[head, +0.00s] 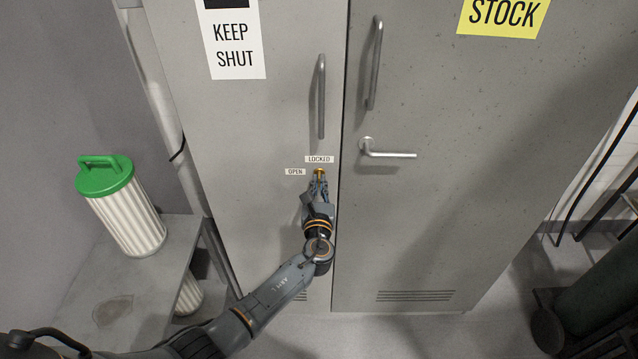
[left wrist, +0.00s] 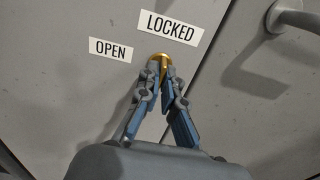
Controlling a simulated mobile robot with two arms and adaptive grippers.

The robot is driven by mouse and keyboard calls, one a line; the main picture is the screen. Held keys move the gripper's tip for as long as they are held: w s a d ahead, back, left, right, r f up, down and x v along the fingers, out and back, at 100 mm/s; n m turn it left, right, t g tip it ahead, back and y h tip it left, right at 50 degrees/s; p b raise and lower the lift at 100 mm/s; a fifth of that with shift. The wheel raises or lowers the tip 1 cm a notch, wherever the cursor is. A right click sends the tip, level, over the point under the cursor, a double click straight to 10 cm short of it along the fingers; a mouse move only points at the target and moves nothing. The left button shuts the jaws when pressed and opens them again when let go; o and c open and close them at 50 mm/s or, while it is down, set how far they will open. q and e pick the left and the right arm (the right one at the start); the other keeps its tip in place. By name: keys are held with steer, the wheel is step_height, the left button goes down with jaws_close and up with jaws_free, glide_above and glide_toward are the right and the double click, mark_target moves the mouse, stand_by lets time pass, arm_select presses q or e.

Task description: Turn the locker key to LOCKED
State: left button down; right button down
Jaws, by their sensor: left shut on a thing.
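The brass locker key (head: 320,171) sits in the left door of the grey locker (head: 255,120). It also shows in the left wrist view (left wrist: 161,57), partly hidden by my fingertips. The LOCKED label (head: 319,159) is just above the key, and the OPEN label (head: 295,171) is to its left. In the left wrist view the key's bow looks close to upright, but its exact angle is hard to tell. My left gripper (head: 319,180) is shut on the key from below, its fingertips meeting at the key (left wrist: 162,76). My right gripper is not in view.
A vertical handle (head: 321,97) stands above the key. A lever handle (head: 388,153) is to the right on the other door. A white canister with a green lid (head: 125,210) stands on a grey side table (head: 180,260) at left.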

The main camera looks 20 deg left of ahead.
arm_select(q)
steer(key=shift+w+a+r, duration=0.1)
steer(key=shift+r, duration=0.15)
steer(key=c, duration=1.5)
jaws_free()
steer(key=shift+f, duration=0.2)
steer(key=v, duration=1.2)
